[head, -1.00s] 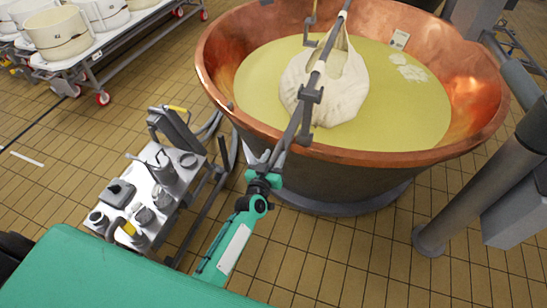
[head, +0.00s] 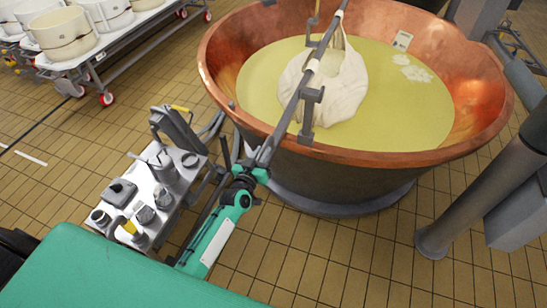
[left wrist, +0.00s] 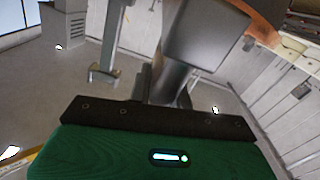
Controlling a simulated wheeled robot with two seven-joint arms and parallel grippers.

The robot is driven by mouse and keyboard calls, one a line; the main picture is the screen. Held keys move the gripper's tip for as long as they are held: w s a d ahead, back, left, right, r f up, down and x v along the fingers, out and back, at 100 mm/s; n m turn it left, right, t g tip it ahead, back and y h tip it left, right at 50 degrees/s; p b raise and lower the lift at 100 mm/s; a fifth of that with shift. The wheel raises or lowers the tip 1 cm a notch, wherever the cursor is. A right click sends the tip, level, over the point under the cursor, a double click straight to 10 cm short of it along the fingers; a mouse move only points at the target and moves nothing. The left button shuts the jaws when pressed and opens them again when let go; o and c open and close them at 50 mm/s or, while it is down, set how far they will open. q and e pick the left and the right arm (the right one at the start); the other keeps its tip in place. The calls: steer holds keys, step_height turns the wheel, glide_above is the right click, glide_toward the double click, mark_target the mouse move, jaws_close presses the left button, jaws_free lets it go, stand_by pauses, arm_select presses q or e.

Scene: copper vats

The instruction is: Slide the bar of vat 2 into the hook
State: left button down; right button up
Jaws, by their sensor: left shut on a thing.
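Vat 2 is likely the copper vat (head: 490,130), holding yellow liquid. Its grey bar (head: 291,106) slants across the near rim toward the top of the picture, past a white cloth bundle (head: 345,90). A dark hook-like bracket (head: 309,110) stands right of the bar, near the rim. The bar passes left of its lower part; whether they touch above is unclear. My left gripper (head: 262,158), on a green arm, is shut on the bar's near end outside the rim. The left wrist view shows a large grey part (left wrist: 203,38) close up. My right gripper is not in view.
A trolley (head: 155,195) with pots and tools stands left of my left arm. A white-topped table (head: 105,45) with tubs is at the upper left. A thick grey post (head: 480,195) stands at the right. Tiled floor (head: 340,255) is free in front of the vat.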

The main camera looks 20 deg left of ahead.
arm_select(q)
steer(key=a, duration=0.8)
steer(key=shift+w+a+y+b, duration=0.2)
steer(key=shift+y+b, duration=0.1)
steer(key=shift+b, duration=0.15)
steer(key=shift+r, duration=0.1)
steer(key=c, duration=1.3)
jaws_free()
steer(key=shift+s+d, duration=0.1)
steer(key=shift+d, duration=0.2)
